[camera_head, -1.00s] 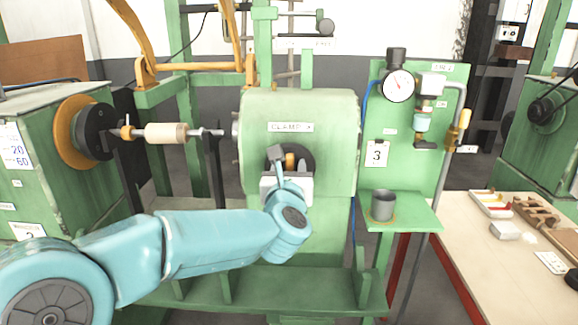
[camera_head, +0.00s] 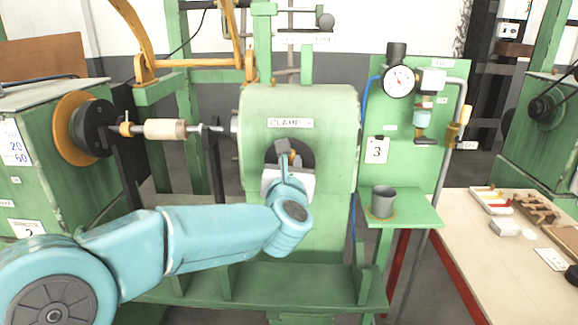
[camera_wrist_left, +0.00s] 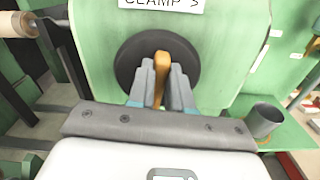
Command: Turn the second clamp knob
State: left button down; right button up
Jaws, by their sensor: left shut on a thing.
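The clamp knob is a dark round disc (camera_wrist_left: 126,62) with an orange grip bar (camera_wrist_left: 161,72), on the front of the green clamp housing (camera_head: 335,110) under a "CLAMP" label. In the left wrist view my left gripper (camera_wrist_left: 161,88) has its two grey fingers on either side of the orange bar, shut on it. The bar stands close to upright there. In the head view my left gripper (camera_head: 287,160) reaches the knob from below and hides much of it; the dark disc still shows around it. My right gripper is in neither view.
A spindle with a pale wooden roll (camera_head: 165,129) runs left of the housing to an orange and black faceplate (camera_head: 78,132). A grey cup (camera_head: 382,201) stands on a green shelf right of it, below a gauge (camera_head: 398,82). A workbench (camera_head: 480,250) lies at right.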

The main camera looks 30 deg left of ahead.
pick_arm(q)
jog(key=shift+w+d+f+m+p, duration=0.1)
jog(key=shift+f+m+p, duration=0.65)
jog(key=shift+m, duration=4.35)
jog(key=shift+s+d+f+m+p, duration=0.1)
jog(key=shift+f+m+p, duration=0.6)
jog(key=shift+m, duration=4.4)
jog(key=shift+w+f+m+p, duration=0.1)
jog(key=shift+f+m+p, duration=0.6)
jog(key=shift+m, duration=4.4)
jog(key=shift+r, duration=0.2)
jog(key=c, duration=1)
grip_release()
jog(key=shift+c, duration=0.2)
